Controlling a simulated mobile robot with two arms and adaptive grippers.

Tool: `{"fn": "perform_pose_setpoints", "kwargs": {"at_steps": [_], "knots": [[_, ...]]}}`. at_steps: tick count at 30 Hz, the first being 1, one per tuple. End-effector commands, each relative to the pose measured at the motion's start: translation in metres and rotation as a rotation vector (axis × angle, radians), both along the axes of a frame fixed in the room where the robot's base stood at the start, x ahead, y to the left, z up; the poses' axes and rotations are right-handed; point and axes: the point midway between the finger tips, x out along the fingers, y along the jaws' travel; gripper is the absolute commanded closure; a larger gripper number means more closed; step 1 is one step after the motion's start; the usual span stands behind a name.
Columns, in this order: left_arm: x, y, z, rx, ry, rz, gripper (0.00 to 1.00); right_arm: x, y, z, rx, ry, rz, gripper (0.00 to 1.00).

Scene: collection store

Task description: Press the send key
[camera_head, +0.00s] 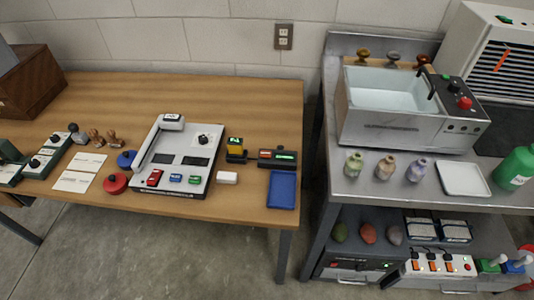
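A grey-white desk device (203,140) sits on the wooden table, with a long pale handset-like part along its left side. Along its front edge are a red key (155,178), a blue key (176,178) and a green key (195,180). Their lettering is too small to read, so I cannot tell which is the send key. A black knob (203,140) on a white plate and two dark panels are above the keys. Neither of my grippers is in view.
Left of the device are a red round pad (115,183), a blue round pad (126,159), pale cards (74,182) and stamps (96,137). Right are a white block (227,178) and a blue tray (282,190). The wooden table's back (200,90) is clear. A metal bench (430,185) stands right, across a gap.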

Motion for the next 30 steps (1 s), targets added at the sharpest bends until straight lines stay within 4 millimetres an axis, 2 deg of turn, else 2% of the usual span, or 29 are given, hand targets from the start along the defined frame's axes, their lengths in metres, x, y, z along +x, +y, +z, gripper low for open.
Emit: {"fn": "perform_pose_setpoints", "kwargs": {"at_steps": [12,14,20,30], "knots": [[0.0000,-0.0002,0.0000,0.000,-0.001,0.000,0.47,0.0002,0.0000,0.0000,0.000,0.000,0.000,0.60],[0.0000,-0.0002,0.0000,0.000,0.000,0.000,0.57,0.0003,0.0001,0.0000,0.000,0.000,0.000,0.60],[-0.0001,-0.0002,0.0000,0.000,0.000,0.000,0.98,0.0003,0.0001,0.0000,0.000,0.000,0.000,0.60],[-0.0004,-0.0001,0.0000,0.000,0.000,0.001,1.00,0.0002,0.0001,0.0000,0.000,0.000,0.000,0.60]]}}
